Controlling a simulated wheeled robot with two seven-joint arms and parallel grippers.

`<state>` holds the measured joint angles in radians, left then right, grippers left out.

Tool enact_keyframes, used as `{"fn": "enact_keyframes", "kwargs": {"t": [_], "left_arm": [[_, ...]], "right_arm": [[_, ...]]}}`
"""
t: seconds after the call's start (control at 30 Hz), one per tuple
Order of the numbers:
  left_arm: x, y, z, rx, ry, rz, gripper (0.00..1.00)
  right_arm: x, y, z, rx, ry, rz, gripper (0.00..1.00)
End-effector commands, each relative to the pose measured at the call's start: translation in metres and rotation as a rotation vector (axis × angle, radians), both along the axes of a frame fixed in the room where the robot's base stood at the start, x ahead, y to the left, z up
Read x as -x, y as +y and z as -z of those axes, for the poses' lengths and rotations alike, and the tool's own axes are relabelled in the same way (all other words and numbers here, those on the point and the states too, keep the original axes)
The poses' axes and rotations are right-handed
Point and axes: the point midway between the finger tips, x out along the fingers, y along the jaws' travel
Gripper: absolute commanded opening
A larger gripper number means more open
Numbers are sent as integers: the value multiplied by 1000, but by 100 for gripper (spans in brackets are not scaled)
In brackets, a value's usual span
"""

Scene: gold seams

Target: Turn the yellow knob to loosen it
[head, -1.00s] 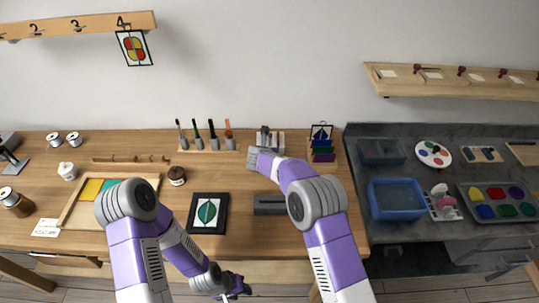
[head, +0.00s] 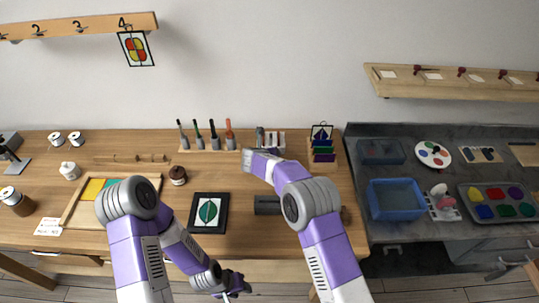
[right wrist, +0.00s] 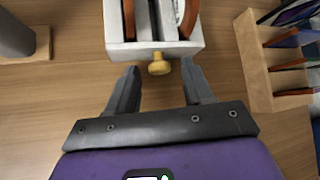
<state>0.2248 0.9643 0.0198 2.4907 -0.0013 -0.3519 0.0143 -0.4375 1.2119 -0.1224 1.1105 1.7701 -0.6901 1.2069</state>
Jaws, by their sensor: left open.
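The yellow knob (right wrist: 159,66) sticks out of the front of a pale grey clamp-like block (right wrist: 190,44) in the right wrist view. My right gripper (right wrist: 160,82) is open, its two dark fingers pointing at the block. In the head view the block (head: 274,141) stands at the back of the wooden table, partly hidden by my right arm; the knob cannot be made out there. My left gripper (head: 236,289) is open and empty, low in front of the table edge.
A rack of upright tools (head: 207,144) stands left of the block, and a wooden rack of coloured glass sheets (head: 322,151) stands right of it. A dark framed leaf panel (head: 208,213) and a grey box (head: 267,205) lie nearer the front. Bare wood lies before the block.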

Motion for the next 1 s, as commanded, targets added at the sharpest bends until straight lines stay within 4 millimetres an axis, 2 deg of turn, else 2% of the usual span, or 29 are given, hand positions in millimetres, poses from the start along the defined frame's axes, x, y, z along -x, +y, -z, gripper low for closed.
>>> {"fn": "enact_keyframes", "kwargs": {"t": [0.27,0.7,1.0], "left_arm": [[0,0,-1,0,0,0,43],[0,0,-6,0,0,0,43],[0,0,-6,0,0,0,43]], "right_arm": [[5,2,-6,0,0,-2,51],[49,17,-47,-1,-1,-1,51],[54,18,-50,0,0,0,51]]}}
